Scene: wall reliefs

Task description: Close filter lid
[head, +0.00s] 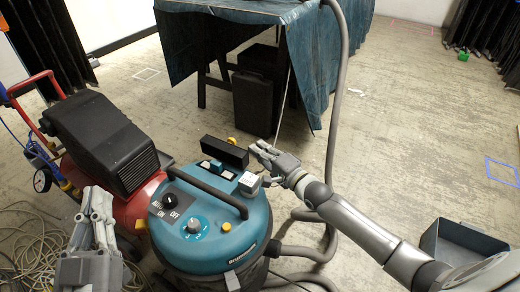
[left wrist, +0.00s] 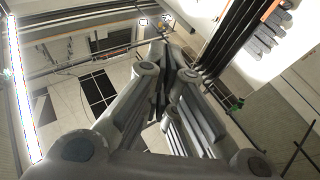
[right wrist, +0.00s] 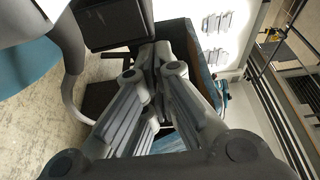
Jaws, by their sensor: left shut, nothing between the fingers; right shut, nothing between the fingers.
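The vacuum cleaner (head: 205,240) is teal with a black handle, a dial and a knob on top. A black rectangular flap, which looks like the filter lid (head: 225,151), stands raised at the back of its top. A dark block, likely the same lid, shows at the top of the right wrist view (right wrist: 115,22). My right gripper (head: 258,150) is shut and empty, just right of the lid; I cannot tell whether they touch. My left gripper (head: 97,192) is shut and empty, left of the vacuum, away from the lid.
A red and black compressor (head: 105,145) stands left of the vacuum, with loose hoses beside it. A grey hose (head: 340,100) rises behind my right gripper. A table with a blue cloth (head: 245,12) is at the back. The floor to the right is mostly free.

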